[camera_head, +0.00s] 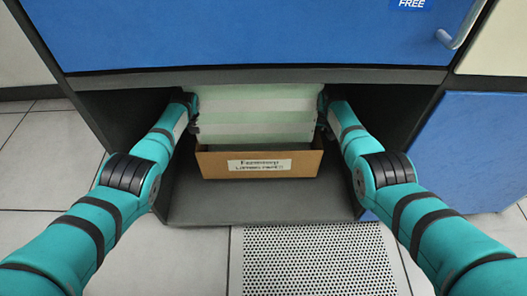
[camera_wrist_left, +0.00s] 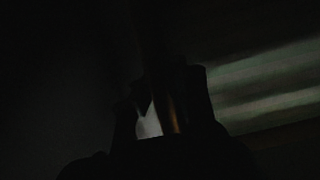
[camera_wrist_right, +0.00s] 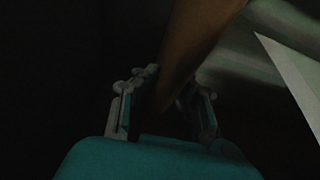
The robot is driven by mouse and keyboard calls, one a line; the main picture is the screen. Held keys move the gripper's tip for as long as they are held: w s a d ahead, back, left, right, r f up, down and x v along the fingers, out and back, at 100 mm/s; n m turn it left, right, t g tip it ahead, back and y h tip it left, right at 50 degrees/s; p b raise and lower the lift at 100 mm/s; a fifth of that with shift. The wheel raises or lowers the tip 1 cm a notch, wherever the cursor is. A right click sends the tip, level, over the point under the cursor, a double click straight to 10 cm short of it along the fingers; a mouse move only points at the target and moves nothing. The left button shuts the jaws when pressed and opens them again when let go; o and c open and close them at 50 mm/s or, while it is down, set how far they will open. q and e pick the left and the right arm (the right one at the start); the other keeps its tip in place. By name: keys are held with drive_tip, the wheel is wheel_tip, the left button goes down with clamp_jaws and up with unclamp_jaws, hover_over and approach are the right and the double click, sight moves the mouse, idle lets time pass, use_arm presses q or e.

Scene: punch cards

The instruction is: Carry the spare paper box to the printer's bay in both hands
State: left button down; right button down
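The spare paper box (camera_head: 218,166) is brown cardboard with a white label on its front. It is filled with green-and-white striped paper (camera_head: 258,112) and sits in the dark bay (camera_head: 270,205) under the blue cabinet. My left gripper (camera_head: 190,105) is at the box's left side and my right gripper (camera_head: 322,105) at its right side. In the right wrist view, the fingers (camera_wrist_right: 168,105) stand apart around a brown cardboard wall (camera_wrist_right: 195,45). The left wrist view is very dark; finger outlines (camera_wrist_left: 165,105) stand apart with a brown strip between them.
The blue cabinet front (camera_head: 250,35) overhangs the bay, with dark side walls close to both arms. A blue panel (camera_head: 470,140) stands at the right. A perforated floor tile (camera_head: 315,260) lies in front, with clear floor around it.

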sight(205, 141)
use_arm(q)
drive_tip(key=shift+w+a+r, duration=0.15)
drive_tip(key=shift+a+r, duration=0.05)
drive_tip(key=shift+r, duration=0.05)
use_arm(e)
drive_tip(key=shift+w+d+r, duration=0.15)
drive_tip(key=shift+d+r, duration=0.05)
drive_tip(key=shift+r, duration=0.1)
use_arm(q)
drive_tip(key=shift+f, duration=0.2)
use_arm(e)
drive_tip(key=shift+f, duration=0.2)
